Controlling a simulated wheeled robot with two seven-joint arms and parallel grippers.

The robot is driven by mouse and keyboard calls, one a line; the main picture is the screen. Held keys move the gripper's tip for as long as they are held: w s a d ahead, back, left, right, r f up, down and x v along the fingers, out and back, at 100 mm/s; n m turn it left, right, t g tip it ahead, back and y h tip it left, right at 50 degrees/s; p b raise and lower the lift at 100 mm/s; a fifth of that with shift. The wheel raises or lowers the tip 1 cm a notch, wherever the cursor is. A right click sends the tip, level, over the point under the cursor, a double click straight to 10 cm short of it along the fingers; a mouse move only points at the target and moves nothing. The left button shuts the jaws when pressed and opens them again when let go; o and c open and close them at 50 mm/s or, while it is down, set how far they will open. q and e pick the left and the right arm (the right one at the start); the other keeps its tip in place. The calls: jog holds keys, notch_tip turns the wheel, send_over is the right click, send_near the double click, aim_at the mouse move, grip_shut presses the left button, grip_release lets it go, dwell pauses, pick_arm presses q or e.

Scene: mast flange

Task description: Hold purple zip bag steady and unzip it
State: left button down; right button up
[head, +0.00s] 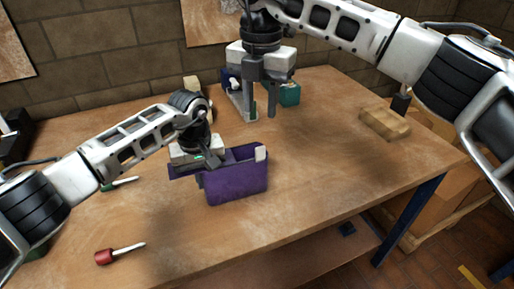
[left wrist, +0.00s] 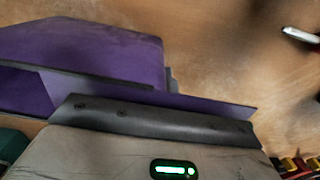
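The purple zip bag (head: 237,186) stands upright near the middle of the table, with a gap along its top. A pale tab (head: 260,153) sits at its top right corner. My left gripper (head: 207,166) is at the bag's left end, shut on its upper edge. In the left wrist view the bag (left wrist: 90,50) fills the upper left, and its wall runs along a dark finger (left wrist: 150,122). The other finger is mostly hidden. My right gripper (head: 259,108) points down behind the bag, apart from it, with its fingers spread and nothing between them.
A red-handled screwdriver (head: 105,257) lies at the front left; a green-handled one (head: 108,187) lies left of my left gripper. A teal box (head: 289,95) stands behind my right gripper. A wooden block (head: 385,123) lies at right. The table right of the bag is clear.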

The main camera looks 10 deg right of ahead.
aim_at(260, 147)
notch_tip(260, 147, down, 12)
jog(key=m, duration=0.9)
jog(key=shift+r, duration=0.25)
grip_shut()
